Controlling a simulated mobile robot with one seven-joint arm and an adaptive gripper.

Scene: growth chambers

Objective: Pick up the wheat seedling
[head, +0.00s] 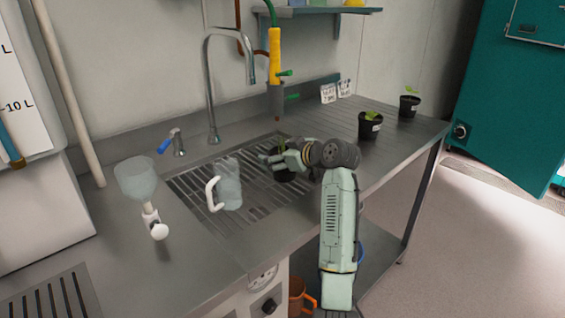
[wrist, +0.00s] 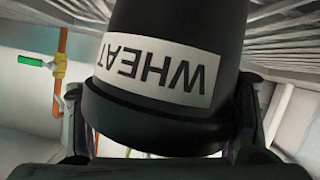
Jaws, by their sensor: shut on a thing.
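The wheat seedling's black pot (wrist: 165,110) fills the wrist view, with a white label reading WHEAT that appears upside down there. My gripper (wrist: 160,135) has a finger on each side of the pot and is shut on it. In the head view, my gripper (head: 272,160) is over the slatted drain area of the bench, and the dark pot (head: 285,175) shows partly behind it. I cannot tell whether the pot touches the slats.
A tall tap (head: 210,90) rises behind. Two potted seedlings (head: 370,125) (head: 409,104) stand to the right. The bench between them and my gripper is clear.

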